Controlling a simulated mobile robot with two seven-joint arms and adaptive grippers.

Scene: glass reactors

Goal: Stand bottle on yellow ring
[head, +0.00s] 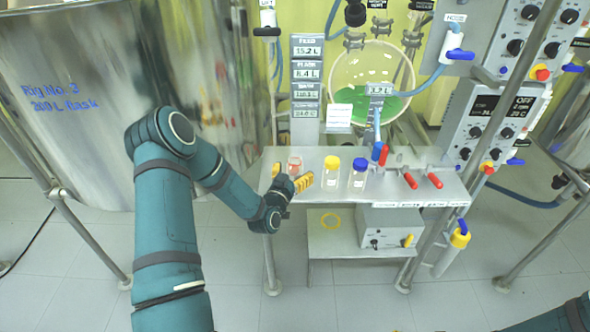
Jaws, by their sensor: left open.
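A yellow ring (330,221) is marked on the lower shelf (318,244). Three small bottles stand in a row on the upper steel shelf: one with a reddish top (294,163), one with a yellow cap (332,170) and one with a blue cap (358,172). My left gripper (290,176) is open at the shelf's left front edge. Its yellow fingertips lie either side of the reddish bottle in the picture and partly hide its lower part; I cannot tell whether they touch it. My right gripper is out of view.
Red-handled valves (422,180) sit on the right of the upper shelf. A grey box (389,228) stands right of the ring under that shelf. A large steel vessel (90,100) fills the left. A round glass reactor (372,84) is behind. Metal posts flank the shelves.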

